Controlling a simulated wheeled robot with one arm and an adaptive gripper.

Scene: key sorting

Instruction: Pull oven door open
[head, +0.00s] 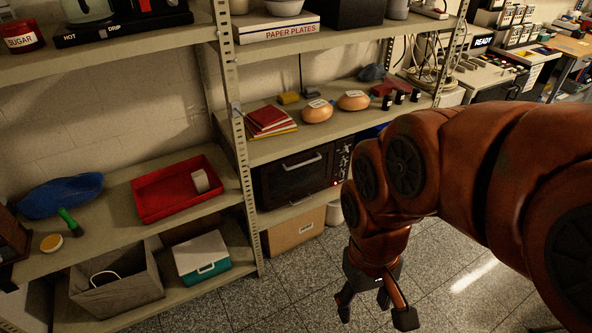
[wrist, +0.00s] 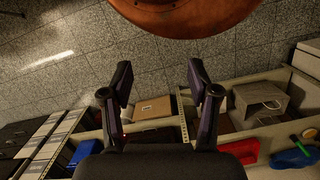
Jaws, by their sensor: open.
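The oven (head: 290,178) is a dark box with a light bar handle (head: 304,161) across the upper part of its front. It sits on the middle shelf of the right rack, and its door looks shut. Knobs line its right side beside a small red light. My arm hides part of what lies right of it. My gripper (head: 377,312) hangs open and empty over the floor, in front of and below the oven, apart from it. In the wrist view my gripper (wrist: 158,85) shows two spread fingers with nothing between them.
A cardboard box (head: 293,232) stands below the oven. A rack upright (head: 240,150) is just left of it. The left rack holds a red tray (head: 178,188), a grey bin (head: 115,277) and a teal-and-white cooler (head: 202,258). The speckled floor (head: 300,290) in front is clear.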

